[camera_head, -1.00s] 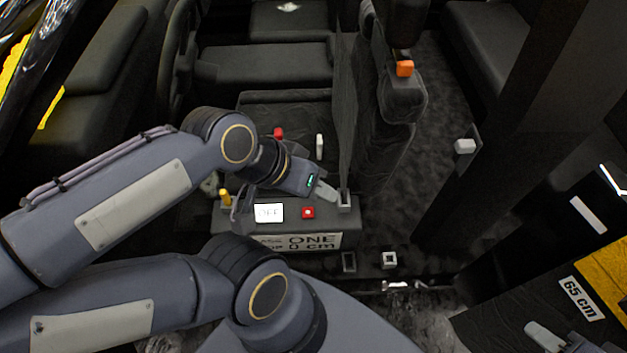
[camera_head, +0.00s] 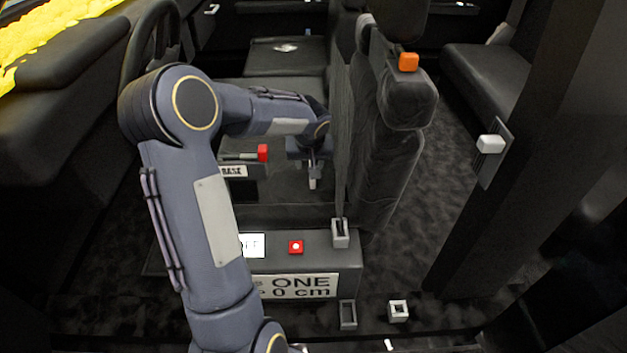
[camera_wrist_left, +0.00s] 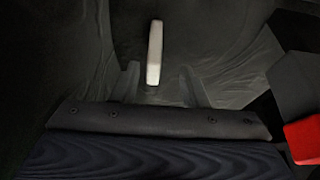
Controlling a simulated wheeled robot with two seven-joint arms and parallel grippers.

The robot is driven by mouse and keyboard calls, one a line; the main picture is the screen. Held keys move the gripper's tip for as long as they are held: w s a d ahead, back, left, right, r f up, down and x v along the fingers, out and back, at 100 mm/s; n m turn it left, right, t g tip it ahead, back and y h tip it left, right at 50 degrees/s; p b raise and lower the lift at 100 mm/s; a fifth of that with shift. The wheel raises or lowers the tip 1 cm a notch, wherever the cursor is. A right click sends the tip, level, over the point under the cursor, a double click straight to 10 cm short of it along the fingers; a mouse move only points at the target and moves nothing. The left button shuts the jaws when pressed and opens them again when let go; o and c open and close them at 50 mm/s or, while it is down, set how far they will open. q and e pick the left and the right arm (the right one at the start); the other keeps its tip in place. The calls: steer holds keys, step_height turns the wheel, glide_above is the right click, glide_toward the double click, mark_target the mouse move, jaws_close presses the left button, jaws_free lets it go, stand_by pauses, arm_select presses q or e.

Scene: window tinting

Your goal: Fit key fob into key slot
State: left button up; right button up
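A slim cream piece, seemingly the key fob (camera_wrist_left: 155,52), stands out against the dark seat in the left wrist view. In the head view a pale tip (camera_head: 312,183) shows just below my left gripper (camera_head: 312,165); I cannot tell if it is the fob or a finger. In the wrist view my left gripper (camera_wrist_left: 160,82) has its two dark fingers apart, one on each side of the fob's lower end, without visible contact. Which fitting is the key slot is unclear: a grey socket (camera_head: 340,233) sits on the console's right end. My right gripper is out of view.
The console (camera_head: 350,265) carries a red button (camera_head: 296,247) and a small display (camera_head: 253,245). A grey frame (camera_head: 348,314) and a white square socket (camera_head: 398,310) lie in front. The seat back (camera_head: 385,150) rises right of my gripper. A red block (camera_head: 262,152) is to its left.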

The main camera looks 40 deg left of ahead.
arm_select(q)
steer(key=x, duration=0.2)
steer(key=b+x, duration=0.1)
steer(key=x, duration=0.3)
steer(key=shift+w+f+b, duration=0.2)
steer(key=shift+w+b, duration=0.15)
steer(key=shift+w, duration=0.1)
steer(key=shift+d, duration=0.1)
jaws_close()
